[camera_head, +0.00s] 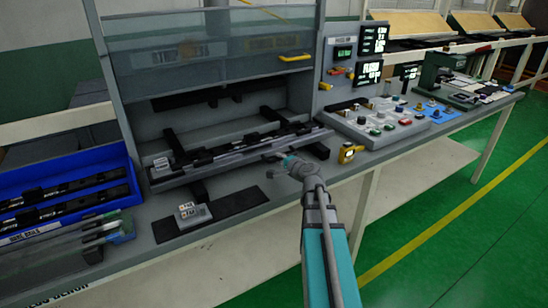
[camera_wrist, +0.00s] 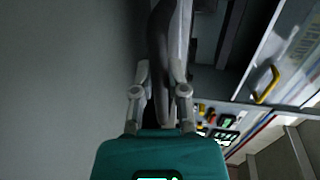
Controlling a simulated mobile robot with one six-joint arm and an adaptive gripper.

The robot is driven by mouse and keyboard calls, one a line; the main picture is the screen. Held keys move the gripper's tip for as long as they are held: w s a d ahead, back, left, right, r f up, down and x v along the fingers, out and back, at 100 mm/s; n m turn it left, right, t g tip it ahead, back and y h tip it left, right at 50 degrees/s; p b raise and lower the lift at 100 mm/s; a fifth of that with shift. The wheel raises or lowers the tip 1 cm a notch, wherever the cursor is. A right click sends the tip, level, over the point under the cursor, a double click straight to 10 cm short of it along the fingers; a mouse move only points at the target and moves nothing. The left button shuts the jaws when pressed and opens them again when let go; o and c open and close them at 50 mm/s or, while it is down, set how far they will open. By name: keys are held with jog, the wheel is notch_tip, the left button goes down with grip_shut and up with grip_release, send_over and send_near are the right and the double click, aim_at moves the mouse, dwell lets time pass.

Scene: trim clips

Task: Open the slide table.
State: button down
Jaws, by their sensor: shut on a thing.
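The slide table (camera_head: 215,167) is a long grey tray with a black trim strip on it, at the front of the machine opening in the head view. My gripper (camera_head: 284,159) is at its front edge, right of the middle. In the wrist view my gripper (camera_wrist: 160,78) has its two fingers on either side of a dark, upright-looking bar (camera_wrist: 159,35), apparently a part at the front of the slide table. It is shut on that part. The exact contact is hard to see in the dim wrist view.
The clear guard with a yellow handle (camera_head: 295,58) is above the opening. A blue bin (camera_head: 62,222) of black strips stands at the left. A button panel (camera_head: 380,120) is at the right. A dark mat (camera_head: 235,205) lies on the bench in front.

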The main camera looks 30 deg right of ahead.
dwell(0.3)
jog(key=c, duration=0.6)
grip_release()
jog(key=shift+c, duration=0.2)
jog(key=shift+s, duration=0.1)
